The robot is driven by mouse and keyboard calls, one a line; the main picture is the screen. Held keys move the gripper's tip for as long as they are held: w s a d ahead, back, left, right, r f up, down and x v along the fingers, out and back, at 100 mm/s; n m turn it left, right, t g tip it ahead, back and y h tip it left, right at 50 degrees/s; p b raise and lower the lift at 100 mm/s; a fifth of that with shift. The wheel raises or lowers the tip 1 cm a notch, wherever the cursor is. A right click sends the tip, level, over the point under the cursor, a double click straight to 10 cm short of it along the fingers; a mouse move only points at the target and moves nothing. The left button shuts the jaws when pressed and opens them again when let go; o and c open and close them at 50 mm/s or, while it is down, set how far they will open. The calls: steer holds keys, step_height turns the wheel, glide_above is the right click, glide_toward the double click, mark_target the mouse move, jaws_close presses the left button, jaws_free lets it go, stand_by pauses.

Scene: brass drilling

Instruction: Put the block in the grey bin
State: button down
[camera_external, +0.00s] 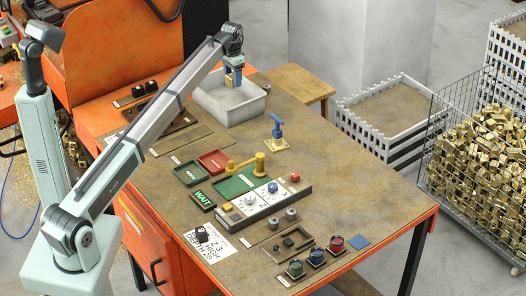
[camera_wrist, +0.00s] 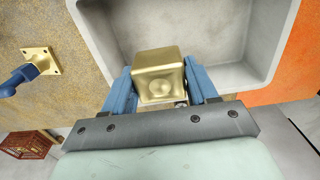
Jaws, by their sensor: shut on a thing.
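The block is a brass-coloured cube with a round dimple (camera_wrist: 159,76), seen in the wrist view between the two blue fingers. My gripper (camera_wrist: 160,85) is shut on it, one finger on each side. In the external view my gripper (camera_external: 234,78) hangs over the grey bin (camera_external: 251,111) at the back of the table, and the block shows only as a small brass patch there. In the wrist view the bin (camera_wrist: 281,50) lies behind and below the block. The visible bin floor looks empty. The exact height above it is hard to tell.
A blue-handled post on a brass base (camera_external: 277,136) stands near the bin; it also shows in the wrist view (camera_wrist: 30,72). Red (camera_external: 214,162) and green (camera_external: 191,174) trays, a control box (camera_external: 262,206) and several jars sit nearer the front.

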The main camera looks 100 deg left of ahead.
steer(key=shift+f, duration=5.55)
steer(key=shift+c, duration=1.6)
jaws_free()
steer(key=shift+f, duration=0.1)
step_height(320, 180, up, 12)
steer(key=shift+r, duration=0.15)
steer(key=shift+w, duration=0.1)
